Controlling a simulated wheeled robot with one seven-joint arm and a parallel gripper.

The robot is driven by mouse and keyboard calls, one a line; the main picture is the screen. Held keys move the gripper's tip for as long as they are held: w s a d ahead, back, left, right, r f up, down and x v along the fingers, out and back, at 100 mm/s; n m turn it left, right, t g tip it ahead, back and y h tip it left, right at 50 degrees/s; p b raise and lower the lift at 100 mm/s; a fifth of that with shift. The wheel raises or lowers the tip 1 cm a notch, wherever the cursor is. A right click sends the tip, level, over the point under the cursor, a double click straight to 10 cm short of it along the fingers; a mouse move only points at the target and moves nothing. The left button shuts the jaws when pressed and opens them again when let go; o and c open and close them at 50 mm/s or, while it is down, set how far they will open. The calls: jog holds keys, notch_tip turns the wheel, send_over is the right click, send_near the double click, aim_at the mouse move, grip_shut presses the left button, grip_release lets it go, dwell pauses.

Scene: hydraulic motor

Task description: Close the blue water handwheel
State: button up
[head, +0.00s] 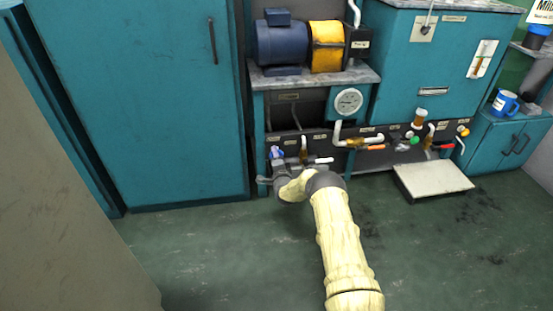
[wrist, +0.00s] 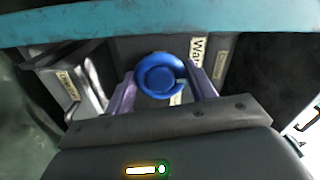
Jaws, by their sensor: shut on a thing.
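The blue water handwheel (wrist: 160,76) is a round knob in the middle of the wrist view, in front of a label that starts "Wa" (wrist: 198,48). My gripper (wrist: 162,88) has its two purple fingers on either side of the handwheel and is shut on it. In the head view my gripper (head: 277,154) is at the lower left of the valve panel, under the motor bench. There only a small bluish patch shows at the fingers, and the handwheel itself is mostly hidden.
A silver lever or pipe (wrist: 95,85) stands close left of my gripper. Orange (head: 375,147), green (head: 413,140) and red (head: 446,146) handles sit along the panel to the right. A white step (head: 433,181) stands on the floor. A tall teal cabinet (head: 150,100) is at left. The floor in front is clear.

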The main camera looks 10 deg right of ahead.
jog(key=o, duration=1)
jog(key=shift+s, duration=0.1)
jog(key=s+p, duration=0.9)
jog(key=s, duration=0.8)
jog(key=shift+s, duration=0.1)
